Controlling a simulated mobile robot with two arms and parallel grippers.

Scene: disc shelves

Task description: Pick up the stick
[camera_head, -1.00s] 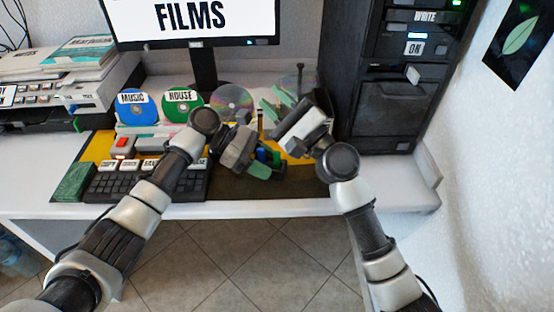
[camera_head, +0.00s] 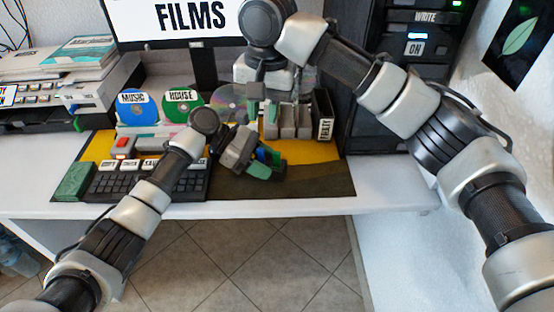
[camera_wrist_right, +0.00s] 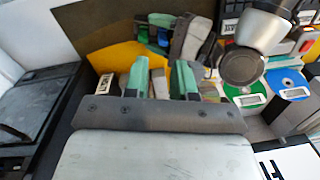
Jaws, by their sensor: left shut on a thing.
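My left gripper (camera_head: 268,163), with green fingertips, is low over the desk mat, right of the keyboard. It is shut on a small blue piece (camera_head: 263,156), which looks like the stick; the fingers hide most of it. The blue piece also shows in the right wrist view (camera_wrist_right: 163,38), between the left gripper's green tips. My right gripper (camera_head: 263,108) points down above the grey slotted rack (camera_head: 288,122) in front of the monitor. In the right wrist view its green fingers (camera_wrist_right: 160,80) are apart, with pale rack parts beyond them and nothing clearly held.
Blue (camera_head: 138,107) and green (camera_head: 183,106) discs stand at the back, with a clear disc (camera_head: 230,98) to their right. A black bin (camera_head: 323,113) with a white label is right of the rack. The keyboard (camera_head: 150,185) lies front left. The mat's front right is clear.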

